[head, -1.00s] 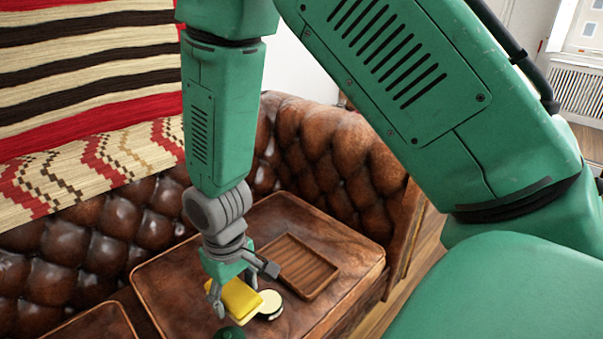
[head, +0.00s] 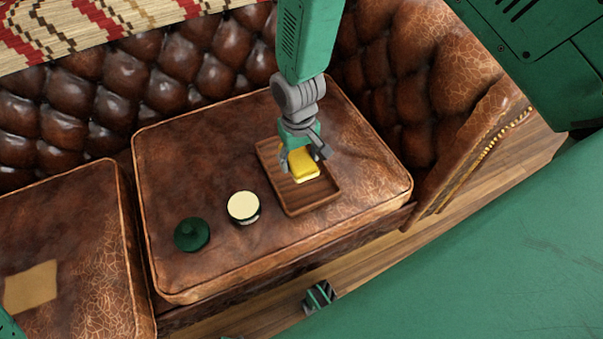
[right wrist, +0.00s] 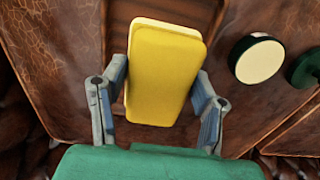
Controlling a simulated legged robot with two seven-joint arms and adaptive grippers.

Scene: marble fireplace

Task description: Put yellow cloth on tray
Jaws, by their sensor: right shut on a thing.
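The yellow cloth (head: 304,165) is a folded, block-like pad with a paler underside. My right gripper (head: 302,150) is shut on it and holds it over the brown wooden tray (head: 312,203). In the right wrist view the cloth (right wrist: 164,75) is between the two fingers of my right gripper (right wrist: 160,105), with part of the tray (right wrist: 150,12) behind it. I cannot tell whether the cloth touches the tray floor.
A round container with a cream top (head: 243,206) and a dark green round object (head: 192,234) stand left of the tray on the brown leather seat cushion (head: 190,160). A tan flat piece (head: 31,287) lies on the left cushion. The sofa's tufted back and right arm rise around.

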